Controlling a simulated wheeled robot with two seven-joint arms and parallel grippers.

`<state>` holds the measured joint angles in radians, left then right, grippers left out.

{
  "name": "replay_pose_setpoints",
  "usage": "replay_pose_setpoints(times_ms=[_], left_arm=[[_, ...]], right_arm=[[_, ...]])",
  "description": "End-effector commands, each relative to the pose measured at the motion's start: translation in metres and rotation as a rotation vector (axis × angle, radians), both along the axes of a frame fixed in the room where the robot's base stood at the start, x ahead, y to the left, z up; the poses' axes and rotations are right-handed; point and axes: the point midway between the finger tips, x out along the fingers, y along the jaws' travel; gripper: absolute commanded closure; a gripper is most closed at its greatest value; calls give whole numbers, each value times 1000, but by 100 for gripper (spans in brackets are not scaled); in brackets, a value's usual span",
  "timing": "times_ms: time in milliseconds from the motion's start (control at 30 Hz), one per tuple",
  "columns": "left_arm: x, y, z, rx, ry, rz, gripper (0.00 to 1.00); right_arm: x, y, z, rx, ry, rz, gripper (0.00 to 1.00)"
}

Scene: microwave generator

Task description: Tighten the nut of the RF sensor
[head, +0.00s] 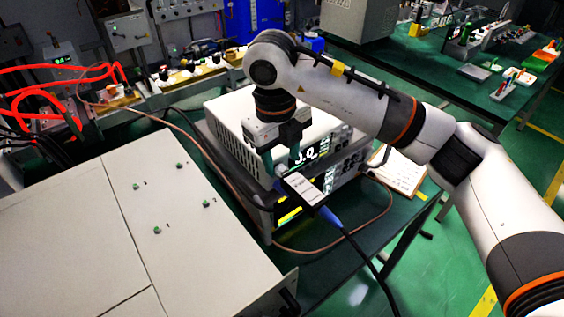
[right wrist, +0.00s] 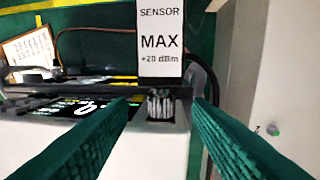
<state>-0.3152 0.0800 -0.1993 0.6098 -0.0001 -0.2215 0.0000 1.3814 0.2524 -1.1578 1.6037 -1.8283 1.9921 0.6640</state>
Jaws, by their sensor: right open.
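The RF sensor (head: 303,188) is a slim body with a white label, sticking out from the front of the white instrument (head: 228,108). A blue-ended cable leaves its outer end. In the right wrist view the sensor (right wrist: 161,40) shows its "MAX +20 dBm" label. The knurled metal nut (right wrist: 161,104) sits at its near end. My right gripper (right wrist: 163,103) is open, its green ribbed fingers on either side of the nut with gaps at both sides. In the head view the right gripper (head: 283,162) points down at the instrument's front and largely hides the nut. My left gripper is not in view.
A large pale cabinet (head: 90,235) with small green knobs stands at the left. A brown cable (head: 330,248) loops around the instrument stack. A paper sheet (head: 400,170) lies on the table to the right. Red cables (head: 40,115) are at far left.

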Motion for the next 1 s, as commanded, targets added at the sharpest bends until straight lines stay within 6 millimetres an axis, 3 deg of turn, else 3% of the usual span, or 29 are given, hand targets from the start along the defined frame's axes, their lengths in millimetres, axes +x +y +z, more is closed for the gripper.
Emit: replay_pose_setpoints(times_ms=[233,567,833,1000], left_arm=[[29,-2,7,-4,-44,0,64],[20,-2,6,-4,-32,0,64],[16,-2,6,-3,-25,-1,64],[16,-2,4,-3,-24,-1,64]], right_arm=[[1,-2,-25,0,0,2,55],[1,-2,-29,1,0,2,55],[1,-2,-29,1,0,2,99],[1,-2,-29,9,4,1,99]])
